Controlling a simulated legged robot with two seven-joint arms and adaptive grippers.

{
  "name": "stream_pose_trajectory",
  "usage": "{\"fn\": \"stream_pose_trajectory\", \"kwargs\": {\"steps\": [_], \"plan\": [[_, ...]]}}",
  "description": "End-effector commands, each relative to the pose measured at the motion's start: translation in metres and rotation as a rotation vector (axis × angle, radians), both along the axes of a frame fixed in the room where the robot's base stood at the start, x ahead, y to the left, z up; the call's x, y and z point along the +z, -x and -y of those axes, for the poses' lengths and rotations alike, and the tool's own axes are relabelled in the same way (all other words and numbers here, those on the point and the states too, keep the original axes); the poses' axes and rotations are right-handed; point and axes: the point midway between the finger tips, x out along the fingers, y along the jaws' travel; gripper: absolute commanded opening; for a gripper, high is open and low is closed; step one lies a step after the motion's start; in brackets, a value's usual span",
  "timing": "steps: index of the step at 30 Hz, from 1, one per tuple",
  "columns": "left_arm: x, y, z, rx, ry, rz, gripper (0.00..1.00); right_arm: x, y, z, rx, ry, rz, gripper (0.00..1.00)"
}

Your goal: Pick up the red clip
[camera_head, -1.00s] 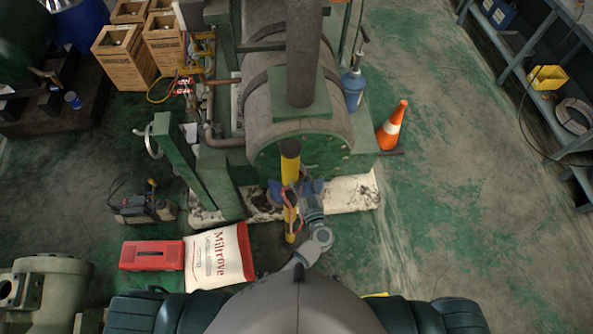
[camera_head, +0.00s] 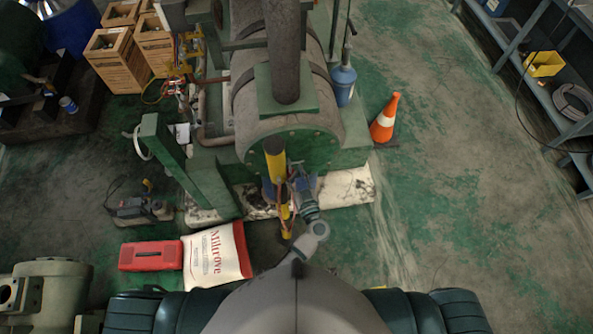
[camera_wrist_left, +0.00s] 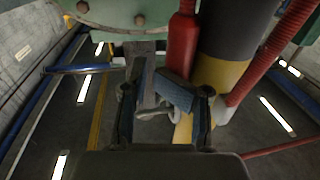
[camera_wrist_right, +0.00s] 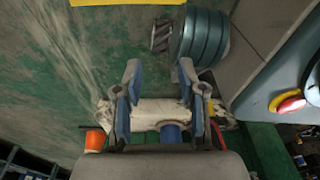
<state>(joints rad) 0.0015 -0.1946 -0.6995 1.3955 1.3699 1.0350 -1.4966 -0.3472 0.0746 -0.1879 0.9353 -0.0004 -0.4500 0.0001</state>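A yellow-and-black post (camera_head: 275,165) stands before the green tank end, with thin red hose-like parts (camera_head: 285,208) hanging at it. A red sleeve (camera_wrist_left: 182,50) is just beyond the right finger, beside the post (camera_wrist_left: 222,75). A grey metal part (camera_wrist_left: 153,112) shows between the fingers; I cannot tell if it is gripped or if the sleeve is the red clip. My right gripper (camera_wrist_right: 160,75) is open and empty.
The tank (camera_head: 285,105) rises behind the post. A traffic cone (camera_head: 385,120) stands to its right. A red toolbox (camera_head: 150,255) and a white-and-red sack (camera_head: 215,255) lie on the floor at left.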

Motion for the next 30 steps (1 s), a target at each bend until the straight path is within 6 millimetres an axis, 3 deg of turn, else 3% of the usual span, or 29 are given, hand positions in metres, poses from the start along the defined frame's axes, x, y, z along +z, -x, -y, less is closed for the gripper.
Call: {"fn": "stream_pose_trajectory", "kwargs": {"steps": [9,30], "plan": [[0.0,0.0,-0.002,-0.002,0.004,-0.001,0.33,0.0,0.0,0.02,0.006,0.025,-0.001,0.4],[0.0,0.0,0.003,-0.006,0.002,-0.002,0.33,0.001,0.0,0.003,0.0,0.003,0.003,0.4]]}}
